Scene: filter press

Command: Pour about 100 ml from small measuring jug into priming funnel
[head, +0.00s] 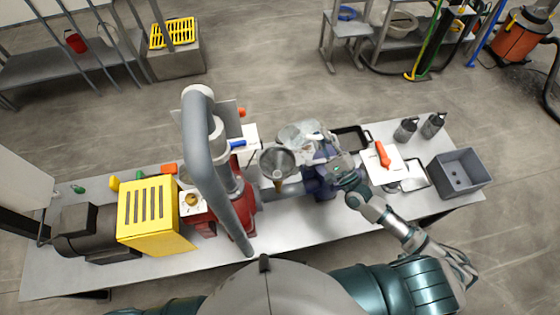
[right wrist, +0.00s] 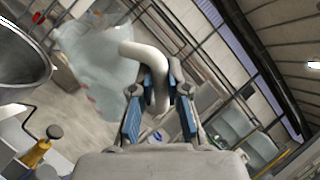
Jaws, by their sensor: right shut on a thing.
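The small measuring jug (head: 297,134) is translucent with a pale handle. My right gripper (head: 330,146) is shut on that handle and holds the jug up over the bench. In the right wrist view the gripper's blue-padded fingers (right wrist: 160,112) sit on both sides of the handle, and the clear jug body (right wrist: 100,65) is beyond them. The grey metal priming funnel (head: 277,161) stands just below and left of the jug in the head view; its rim also shows in the right wrist view (right wrist: 22,72). I see no stream of liquid. My left gripper is out of view.
A thick grey pipe (head: 205,165) rises left of the funnel, close to it. A yellow guard (head: 150,205) is further left on the bench. A black tray (head: 350,138), an orange-handled tool (head: 382,154), dark bottles (head: 406,130) and a grey bin (head: 461,174) are on the right.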

